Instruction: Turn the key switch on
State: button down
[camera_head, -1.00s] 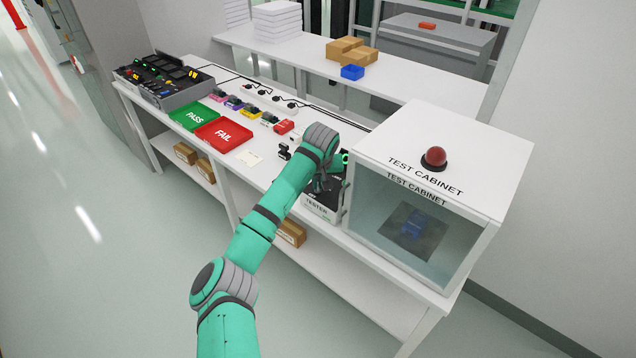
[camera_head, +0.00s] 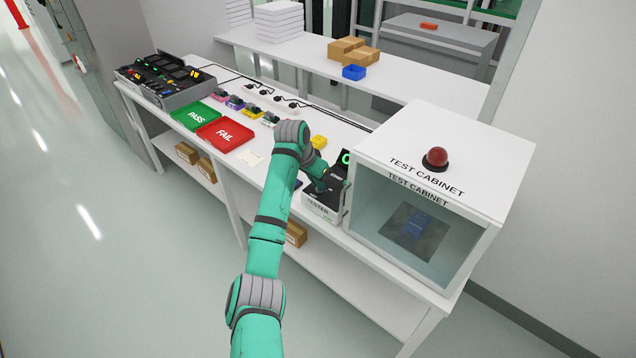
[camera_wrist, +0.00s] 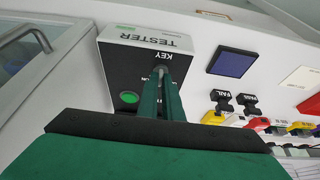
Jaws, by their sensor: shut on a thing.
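The tester (camera_head: 317,205) is a white box with a black top, standing on the bench left of the test cabinet. In the wrist view the tester (camera_wrist: 118,66) appears upside down, with a KEY label and a lit green button (camera_wrist: 129,97). The key switch (camera_wrist: 159,70) shows only as a small grey tip under the label; my fingers hide the rest. My gripper (camera_wrist: 160,82) is over the tester's top, its two green fingers close together and shut on the key. The key's turn angle cannot be told. In the head view my gripper (camera_head: 322,186) is at the tester.
The test cabinet (camera_head: 470,205) with a red dome button (camera_head: 435,159) stands close on the right. PASS (camera_head: 190,116) and FAIL (camera_head: 224,134) trays lie to the left. FAIL and PASS stamps (camera_wrist: 222,99) and a dark blue pad (camera_wrist: 232,63) are beside the tester.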

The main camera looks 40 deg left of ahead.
jog(key=m, duration=0.2)
jog(key=m+h, duration=0.1)
jog(key=m, duration=0.1)
jog(key=shift+w+a+g+h, duration=0.1)
jog(key=shift+a+g+h, duration=0.05)
jog(key=shift+g+h, duration=0.15)
jog(key=shift+a+m+g+h, duration=0.1)
jog(key=shift+m+g+h, duration=0.35)
jog(key=shift+m, duration=1.65)
jog(key=c, duration=1.9)
grip_release()
jog(key=shift+r, duration=0.1)
jog(key=v, duration=1)
jog(key=shift+a+r, duration=0.2)
jog(key=shift+r, duration=0.1)
